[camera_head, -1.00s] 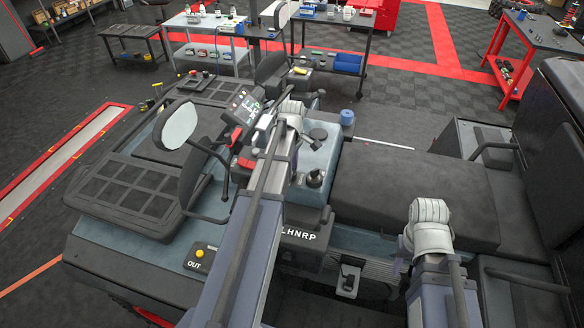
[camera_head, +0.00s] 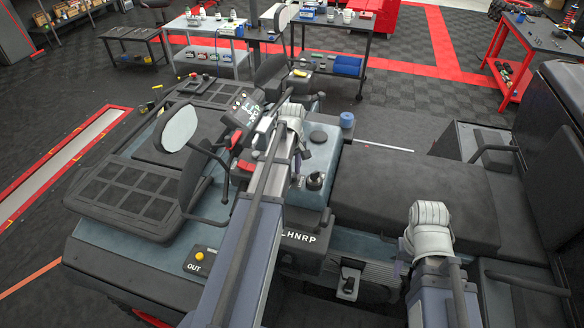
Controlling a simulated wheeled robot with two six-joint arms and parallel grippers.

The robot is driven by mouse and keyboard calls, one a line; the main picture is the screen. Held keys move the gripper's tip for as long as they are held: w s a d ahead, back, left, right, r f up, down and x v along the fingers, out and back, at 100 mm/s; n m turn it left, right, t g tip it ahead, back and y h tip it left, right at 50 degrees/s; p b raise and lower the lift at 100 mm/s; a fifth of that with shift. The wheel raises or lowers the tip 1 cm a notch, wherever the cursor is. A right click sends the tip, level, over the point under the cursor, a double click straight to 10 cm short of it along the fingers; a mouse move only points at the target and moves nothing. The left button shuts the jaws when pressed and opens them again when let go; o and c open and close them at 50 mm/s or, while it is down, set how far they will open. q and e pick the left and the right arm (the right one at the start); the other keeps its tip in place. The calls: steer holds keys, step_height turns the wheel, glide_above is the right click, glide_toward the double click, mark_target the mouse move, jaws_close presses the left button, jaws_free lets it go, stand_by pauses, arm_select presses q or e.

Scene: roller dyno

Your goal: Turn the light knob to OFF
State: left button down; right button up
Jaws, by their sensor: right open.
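The dashboard panel (camera_head: 243,108) with a lit screen and small controls stands on the vehicle at upper left of centre. The light knob cannot be singled out on it at this size. My left arm reaches up to the panel's right side. Its gripper (camera_head: 264,125) is beside the panel, mostly hidden by my own wrist, and its jaws cannot be made out. My right gripper (camera_head: 403,257) is low beside the seat, left of my white wrist, open and well away from the panel.
A long black seat (camera_head: 415,195) fills the middle right. A blue-grey console with a black knob (camera_head: 315,181) stands left of it. A round mirror (camera_head: 180,128) and a steering bar (camera_head: 208,152) lie left of my left arm. Tool tables (camera_head: 335,50) stand behind.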

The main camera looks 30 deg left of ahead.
mark_target(292, 175)
arm_select(q)
steer(key=m, duration=1.1)
steer(key=shift+m, duration=0.4)
stand_by(0.4)
steer(key=c, duration=0.5)
jaws_free()
step_height(292, 175, up, 9)
steer(key=p, duration=0.9)
